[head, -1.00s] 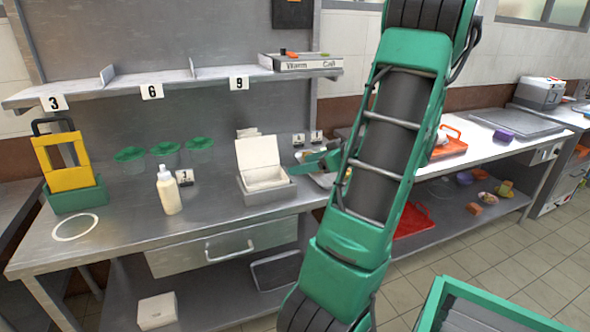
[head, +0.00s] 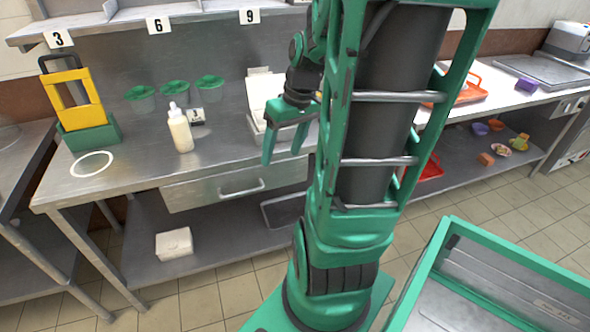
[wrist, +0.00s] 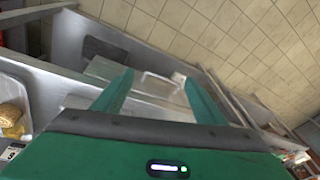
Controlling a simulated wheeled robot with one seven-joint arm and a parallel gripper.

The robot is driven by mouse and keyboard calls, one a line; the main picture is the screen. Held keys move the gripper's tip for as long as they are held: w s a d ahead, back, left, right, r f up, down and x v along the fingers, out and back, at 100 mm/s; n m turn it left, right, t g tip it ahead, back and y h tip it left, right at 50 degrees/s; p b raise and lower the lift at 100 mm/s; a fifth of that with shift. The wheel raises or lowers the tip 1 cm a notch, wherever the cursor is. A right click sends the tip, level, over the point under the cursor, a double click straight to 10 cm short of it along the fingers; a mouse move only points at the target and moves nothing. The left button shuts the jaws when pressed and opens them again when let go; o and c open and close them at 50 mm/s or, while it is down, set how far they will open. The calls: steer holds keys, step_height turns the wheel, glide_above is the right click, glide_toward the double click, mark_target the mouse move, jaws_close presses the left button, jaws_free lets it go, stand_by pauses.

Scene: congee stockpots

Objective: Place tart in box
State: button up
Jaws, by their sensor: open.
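A white box (head: 261,88) with its lid raised stands on the steel counter in the head view, partly hidden behind my gripper and arm. My gripper (head: 283,157) is open and empty, its fingers pointing down in front of the box near the counter's front edge. In the wrist view the two green fingers (wrist: 157,78) are spread apart with nothing between them. A round golden-brown item (wrist: 9,116), possibly the tart, sits in a pale tray (wrist: 22,88) at the left edge of the wrist view. No tart can be made out in the head view.
A squeeze bottle (head: 180,130), several green-lidded cups (head: 174,89) and a yellow-framed caddy (head: 78,98) stand on the counter left of the box. A closed white box (head: 174,244) sits on the lower shelf. A green-rimmed bin (head: 440,240) is at lower right.

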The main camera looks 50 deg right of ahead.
steer(key=s+a+r+m+g+h, duration=0.1)
steer(key=s+a+m, duration=0.3)
steer(key=s, duration=0.6)
steer(key=shift+a+r+g, duration=0.8)
steer(key=shift+a, duration=0.25)
steer(key=shift+w+f, duration=0.25)
steer(key=shift+w, duration=0.5)
